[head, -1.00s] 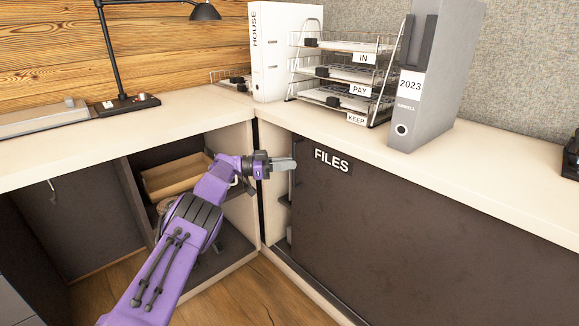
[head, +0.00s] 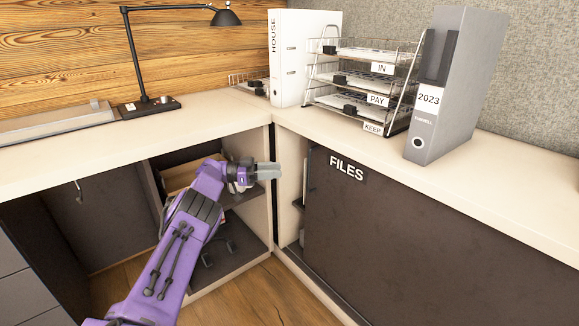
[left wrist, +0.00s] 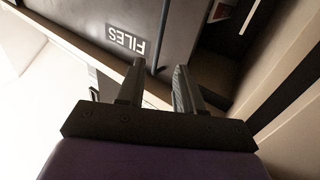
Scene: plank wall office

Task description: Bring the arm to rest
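My left arm (head: 185,235), purple with dark joints, reaches up from the bottom left of the head view. Its gripper (head: 268,171) hangs in front of the corner between two cabinet sections, left of the sliding door marked FILES (head: 385,225). In the left wrist view the two fingers of the gripper (left wrist: 158,88) stand apart with nothing between them. The FILES door also shows beyond them (left wrist: 165,30). The gripper appears clear of the door and its upright handle (head: 308,170). My right gripper is in neither view.
The pale counter (head: 150,140) runs above the cabinets. It bears a lamp (head: 146,105), a HOUSE binder (head: 297,60), a letter rack (head: 350,85) and a grey 2023 binder (head: 455,80). An open shelf (head: 225,250) lies behind my arm. Wooden floor (head: 245,300) is clear below.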

